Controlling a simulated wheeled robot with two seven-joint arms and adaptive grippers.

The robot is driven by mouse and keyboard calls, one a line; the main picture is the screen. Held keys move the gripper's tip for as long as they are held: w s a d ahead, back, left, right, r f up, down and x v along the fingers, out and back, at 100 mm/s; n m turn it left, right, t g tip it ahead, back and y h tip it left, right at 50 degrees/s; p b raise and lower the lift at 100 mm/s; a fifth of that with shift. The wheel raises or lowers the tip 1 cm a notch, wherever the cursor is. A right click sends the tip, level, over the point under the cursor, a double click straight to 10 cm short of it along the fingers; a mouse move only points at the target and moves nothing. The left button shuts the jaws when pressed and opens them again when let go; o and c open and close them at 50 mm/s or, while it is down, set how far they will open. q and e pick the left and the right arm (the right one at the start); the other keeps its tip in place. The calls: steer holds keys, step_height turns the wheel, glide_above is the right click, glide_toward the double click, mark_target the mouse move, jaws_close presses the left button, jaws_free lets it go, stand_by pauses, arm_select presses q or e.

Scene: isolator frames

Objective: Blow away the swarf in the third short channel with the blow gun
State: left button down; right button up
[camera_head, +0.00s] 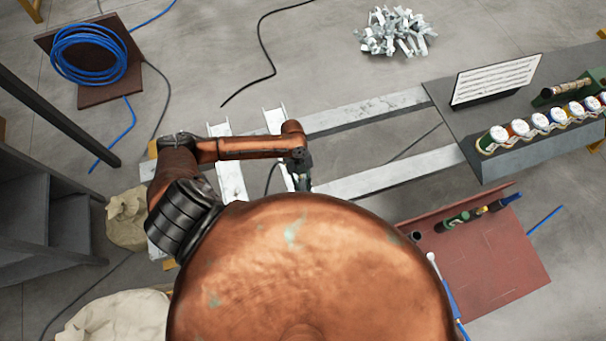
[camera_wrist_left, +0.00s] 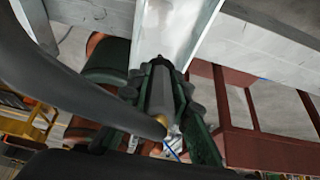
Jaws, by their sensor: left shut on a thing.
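My left arm reaches in from the left, and my left gripper (camera_head: 302,178) is over the far short channel (camera_head: 275,122), partly hidden by my copper body. In the left wrist view the gripper (camera_wrist_left: 163,75) is shut on a slim grey tube with a brass-coloured part, which looks like the blow gun (camera_wrist_left: 161,95). A pale short channel (camera_wrist_left: 172,30) with a raised side wall lies just beyond the fingertips. Another short channel (camera_head: 229,170) lies to the left across the rails. Swarf inside the channels cannot be made out. My right gripper is not in view.
Two long pale rails (camera_head: 365,110) run to a grey bench (camera_head: 450,105) with a sign and several jars. A blue hose coil (camera_head: 90,55) lies top left, and a metal heap (camera_head: 395,32) lies top right. A red panel (camera_head: 490,270) holds tools at lower right.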

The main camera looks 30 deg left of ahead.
mark_target(303, 183)
arm_select(q)
steer(key=shift+r+p, duration=2.9)
steer(key=shift+r, duration=0.7)
steer(key=shift+w+f, duration=0.1)
steer(key=shift+w+a+f+b, duration=0.15)
steer(key=shift+a+b, duration=0.1)
steer(key=shift+b, duration=0.25)
steer(key=w+a+b, duration=0.7)
steer(key=a+b, duration=0.1)
steer(key=b, duration=0.5)
steer(key=shift+f, duration=0.45)
steer(key=shift+b, duration=0.3)
